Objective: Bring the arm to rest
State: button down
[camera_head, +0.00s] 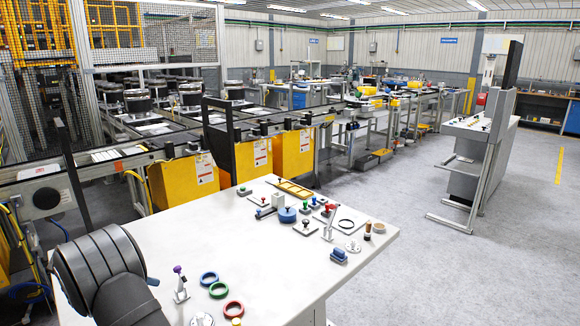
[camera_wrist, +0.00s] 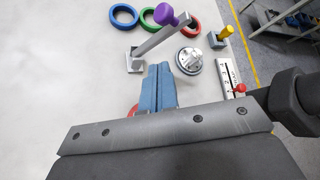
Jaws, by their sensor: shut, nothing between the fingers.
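My gripper (camera_wrist: 161,70) shows in the wrist view with its two blue fingers together and nothing between them. It is above the white table (camera_wrist: 50,60). A lever clamp with a purple knob (camera_wrist: 173,17) stands just beyond the fingertips, and a round metal piece (camera_wrist: 188,60) is to their right. I cannot tell how high the fingertips are above the table.
Blue (camera_head: 209,278), green (camera_head: 218,290) and red (camera_head: 233,309) rings lie near the table's front. Several small knobbed parts and a blue disc (camera_head: 287,214) crowd its far side. A yellow-knobbed part (camera_wrist: 226,33) and red-knobbed part (camera_wrist: 239,89) are right of my gripper. The table's left middle is bare.

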aim_at(185, 319)
jog(key=d+f, duration=0.2)
jog(key=d, duration=0.1)
jog(key=s+d+f+m+t+y, duration=0.1)
jog(key=d+f, duration=0.2)
jog(key=d+f+y, duration=0.1)
jog(key=d+f, duration=0.1)
jog(key=shift+s+d+f+m+t, duration=0.25)
jog(key=shift+d+m+t, duration=0.15)
jog(key=shift+s+d+f, duration=0.1)
jog(key=shift+d+f, duration=0.15)
jog(key=shift+f, duration=0.05)
jog(key=shift+f+m+t+y, duration=0.5)
jog(key=shift+y, duration=0.1)
jog(key=shift+a, duration=0.1)
jog(key=shift+r, duration=0.1)
